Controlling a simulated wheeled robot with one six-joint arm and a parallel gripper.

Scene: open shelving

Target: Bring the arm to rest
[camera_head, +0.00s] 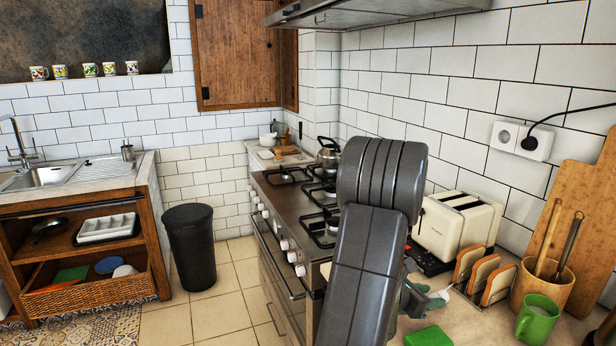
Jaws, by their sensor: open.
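My arm (366,262) rises from the bottom centre as a dark grey link to a thick ribbed joint (382,178), in front of the stove and counter.
Right of the arm, the counter holds a cream toaster (455,228), a rack of bread slices (487,276), a utensil pot (541,285), a green mug (538,321) and a green block (427,337). The stove (297,215) stands behind; tiled floor (222,305) is open left of it.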

